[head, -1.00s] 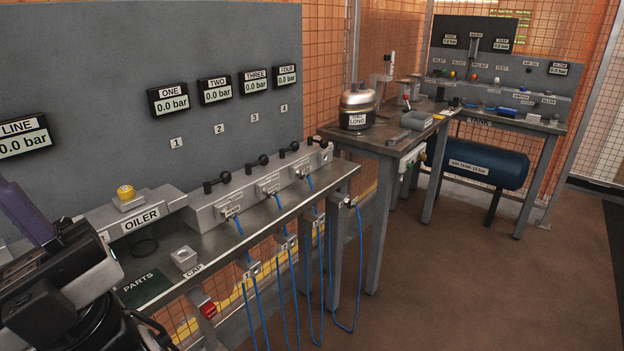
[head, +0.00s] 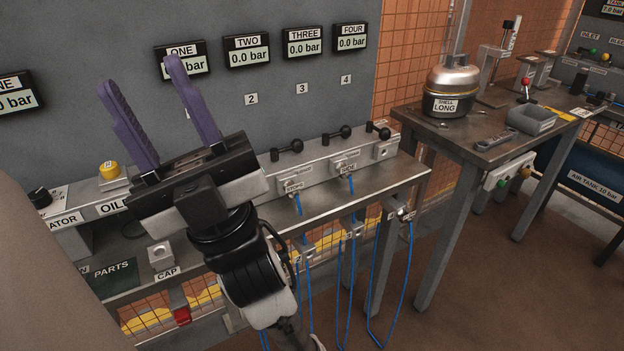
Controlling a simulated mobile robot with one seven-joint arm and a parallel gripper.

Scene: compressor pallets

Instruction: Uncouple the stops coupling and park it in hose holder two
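The stops coupling (head: 291,185) is a small grey block with a label that seems to read STOPS. It sits on the front of the grey manifold, with a blue hose running down from it. What seems to be hose holder two (head: 303,250) is a small grey bracket on the bench's front edge below it; its number is not readable. Blue hoses hang near it. My gripper (head: 140,72) points up, its two purple fingers spread wide and empty. It stands left of the coupling, apart from it, and hides the first outlet.
A second labelled coupling (head: 345,166) and black valve handles (head: 338,134) line the manifold to the right. A cap block (head: 161,255) and a yellow-topped oiler (head: 110,172) are at left. A side table (head: 468,150) bears a metal shell (head: 453,82). Floor at right is clear.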

